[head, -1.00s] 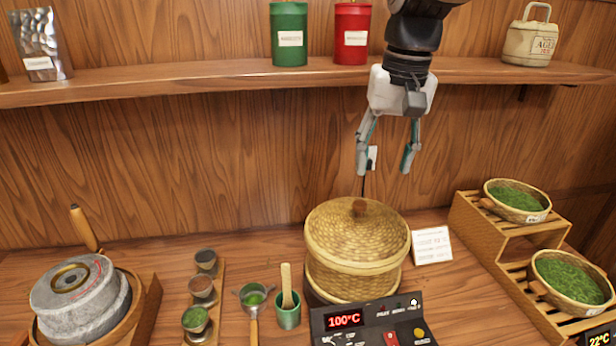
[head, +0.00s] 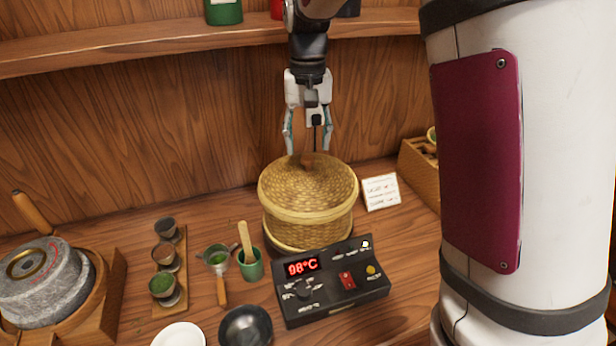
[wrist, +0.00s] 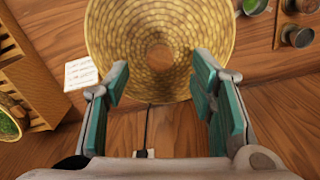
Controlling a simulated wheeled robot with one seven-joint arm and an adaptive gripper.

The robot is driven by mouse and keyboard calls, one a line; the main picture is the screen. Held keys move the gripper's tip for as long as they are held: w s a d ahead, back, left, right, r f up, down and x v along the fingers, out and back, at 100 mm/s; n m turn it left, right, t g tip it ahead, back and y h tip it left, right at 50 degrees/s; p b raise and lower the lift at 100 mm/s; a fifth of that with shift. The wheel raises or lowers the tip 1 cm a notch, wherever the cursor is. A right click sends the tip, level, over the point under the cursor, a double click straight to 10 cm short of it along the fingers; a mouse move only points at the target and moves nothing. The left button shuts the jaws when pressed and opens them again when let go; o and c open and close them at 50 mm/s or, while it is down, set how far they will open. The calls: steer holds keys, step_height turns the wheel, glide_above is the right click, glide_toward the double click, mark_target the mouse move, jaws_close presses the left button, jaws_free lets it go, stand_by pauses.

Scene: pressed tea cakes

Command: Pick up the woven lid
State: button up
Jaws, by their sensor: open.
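The woven lid (head: 325,183) is round and straw-coloured with a brown wooden knob (head: 307,159) on top. It sits on the woven steamer basket (head: 318,228) on the counter. My gripper (head: 307,150) is open and points down above the lid, its fingertips close to the knob's height in the head view. In the wrist view the lid (wrist: 120,50) fills the upper middle, with the knob (wrist: 159,57) ahead of and between the open fingers (wrist: 160,88). The fingers hold nothing. Whether they touch the lid cannot be told.
A control box (head: 330,282) reading 98°C stands in front of the basket, and a white card (head: 381,192) to its right. A shelf (head: 150,48) runs behind. My white arm link covers the right side.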

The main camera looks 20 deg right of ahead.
mark_target(308, 158)
steer(key=shift+w+f+p, duration=0.15)
steer(key=shift+f+p, duration=0.45)
steer(key=shift+f, duration=2.15)
jaws_close()
